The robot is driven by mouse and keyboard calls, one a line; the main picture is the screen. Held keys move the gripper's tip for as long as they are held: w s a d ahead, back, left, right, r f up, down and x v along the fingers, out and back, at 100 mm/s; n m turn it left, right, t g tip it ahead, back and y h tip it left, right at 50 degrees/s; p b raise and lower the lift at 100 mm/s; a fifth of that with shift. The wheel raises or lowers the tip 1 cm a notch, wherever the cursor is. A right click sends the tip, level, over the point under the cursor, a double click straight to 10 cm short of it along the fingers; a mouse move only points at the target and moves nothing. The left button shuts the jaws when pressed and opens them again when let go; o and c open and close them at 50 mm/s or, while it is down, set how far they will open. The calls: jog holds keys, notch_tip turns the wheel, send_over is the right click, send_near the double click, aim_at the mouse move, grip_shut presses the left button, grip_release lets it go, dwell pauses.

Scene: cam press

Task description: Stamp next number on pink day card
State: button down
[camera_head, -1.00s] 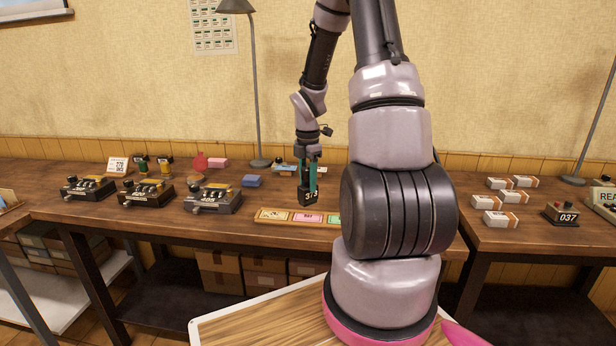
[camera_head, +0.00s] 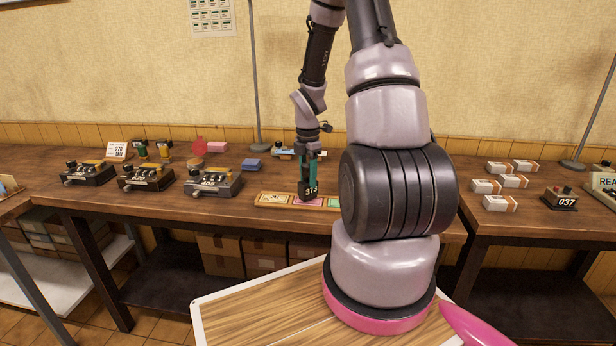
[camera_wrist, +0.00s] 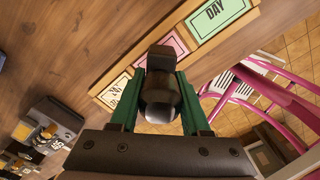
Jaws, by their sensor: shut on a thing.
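My gripper (camera_head: 309,168), with green fingers, is shut on a small dark number stamp (camera_head: 309,190) showing digits that look like 373. In the wrist view the stamp's black handle (camera_wrist: 160,96) sits between the fingers. The stamp is upright over the pink card (camera_head: 325,203) in a wooden tray (camera_head: 262,204) and hides part of it. I cannot tell whether it touches the card. The pink card also shows in the wrist view (camera_wrist: 174,43), partly covered by the stamp. A cream card (camera_head: 277,199) lies left of it and a green DAY card (camera_wrist: 218,18) on its other side.
Several black numbering machines (camera_head: 212,182) stand left on the bench. A blue pad (camera_head: 252,165) and a small sign (camera_head: 118,151) are behind. White boxes (camera_head: 498,203) and a counter showing 037 (camera_head: 560,198) are on the right bench. Bare wood lies left of the tray.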

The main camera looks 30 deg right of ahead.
aim_at(308, 162)
jog(key=shift+f, duration=0.6)
dwell(1.5)
jog(key=shift+r, duration=3.55)
